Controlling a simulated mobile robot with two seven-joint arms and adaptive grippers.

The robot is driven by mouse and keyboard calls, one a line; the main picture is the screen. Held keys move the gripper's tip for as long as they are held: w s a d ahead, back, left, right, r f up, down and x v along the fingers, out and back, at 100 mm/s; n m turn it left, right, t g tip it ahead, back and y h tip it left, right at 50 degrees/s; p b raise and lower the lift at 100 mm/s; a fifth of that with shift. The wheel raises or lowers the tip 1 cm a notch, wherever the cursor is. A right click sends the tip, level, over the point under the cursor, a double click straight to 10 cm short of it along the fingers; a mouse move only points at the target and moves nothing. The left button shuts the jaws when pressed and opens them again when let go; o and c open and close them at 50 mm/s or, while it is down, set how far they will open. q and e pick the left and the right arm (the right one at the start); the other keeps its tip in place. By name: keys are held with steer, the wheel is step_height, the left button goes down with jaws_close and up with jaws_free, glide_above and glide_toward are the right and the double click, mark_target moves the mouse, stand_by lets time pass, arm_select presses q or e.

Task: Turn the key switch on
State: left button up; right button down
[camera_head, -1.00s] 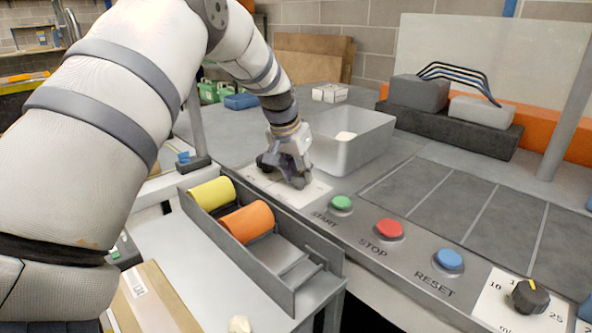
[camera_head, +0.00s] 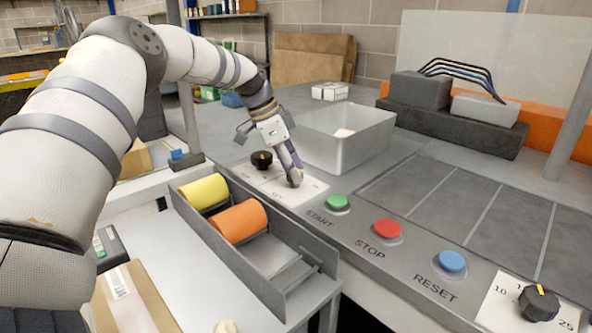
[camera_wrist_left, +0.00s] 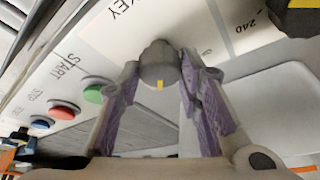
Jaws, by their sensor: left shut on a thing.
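The key switch is a small grey knob with a yellow mark (camera_wrist_left: 158,66) on a white plate printed "KEY" in the left wrist view. My left gripper (camera_wrist_left: 160,80) has a purple-padded finger on each side of it and is shut on it. In the head view my left gripper (camera_head: 292,174) reaches down onto the white plate (camera_head: 308,191), and its fingers hide most of the switch. The yellow mark points towards the gripper in the wrist view. My right gripper is not in view.
A black knob (camera_head: 262,159) stands just left of the switch. Green START (camera_head: 337,203), red STOP (camera_head: 387,229) and blue RESET (camera_head: 452,261) buttons run to the right, then another black dial (camera_head: 538,303). A grey bin (camera_head: 348,150) stands close behind; a tray with yellow and orange rolls is in front.

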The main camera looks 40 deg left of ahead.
arm_select(q)
steer(key=shift+f+m+g+b, duration=0.2)
steer(key=shift+m+g+b, duration=0.25)
steer(key=shift+m, duration=0.55)
steer(key=shift+r, duration=0.1)
steer(key=o, duration=1.1)
steer(key=shift+h, duration=0.3)
steer(key=v, duration=1.2)
